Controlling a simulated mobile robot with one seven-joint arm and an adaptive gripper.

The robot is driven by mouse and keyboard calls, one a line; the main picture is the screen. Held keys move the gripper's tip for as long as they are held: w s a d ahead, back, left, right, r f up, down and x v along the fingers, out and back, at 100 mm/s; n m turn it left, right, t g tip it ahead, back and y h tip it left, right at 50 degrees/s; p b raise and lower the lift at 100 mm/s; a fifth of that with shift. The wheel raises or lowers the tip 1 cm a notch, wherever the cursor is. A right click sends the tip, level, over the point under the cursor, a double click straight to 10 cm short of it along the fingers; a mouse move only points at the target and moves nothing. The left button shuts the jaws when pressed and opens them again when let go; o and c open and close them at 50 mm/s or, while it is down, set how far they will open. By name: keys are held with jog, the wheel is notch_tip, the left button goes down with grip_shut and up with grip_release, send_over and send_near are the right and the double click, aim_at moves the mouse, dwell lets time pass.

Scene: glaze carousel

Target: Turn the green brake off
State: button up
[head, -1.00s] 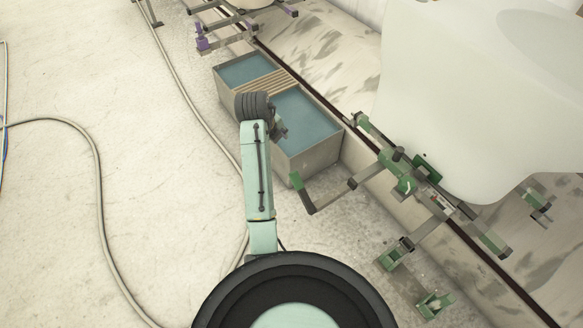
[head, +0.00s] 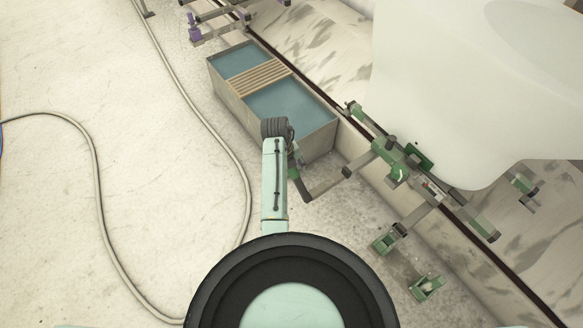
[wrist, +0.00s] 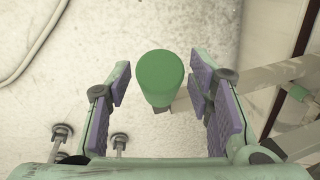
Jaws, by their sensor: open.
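In the wrist view, a green cylindrical grip (wrist: 160,76) stands between the two purple-padded fingers of my gripper (wrist: 161,70). The fingers are open, with a visible gap on each side of the grip. In the head view, my gripper (head: 297,152) is at the grip end of a dark lever (head: 304,189), and my wrist partly hides that end. The lever joins a grey bar (head: 327,186) leading to the green mechanism (head: 393,160) on the rail. I cannot tell which green part is the brake or how it is set.
A trough of blue liquid (head: 231,99) with a slatted strip stands just beyond my gripper. Two green fittings (head: 386,239) (head: 427,288) sit low at the right. A large white form (head: 450,90) overhangs the rail. A hose (head: 185,95) crosses the open floor at left.

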jog(key=shift+f, duration=0.1)
jog(key=shift+c, duration=0.3)
grip_shut()
dwell(0.4)
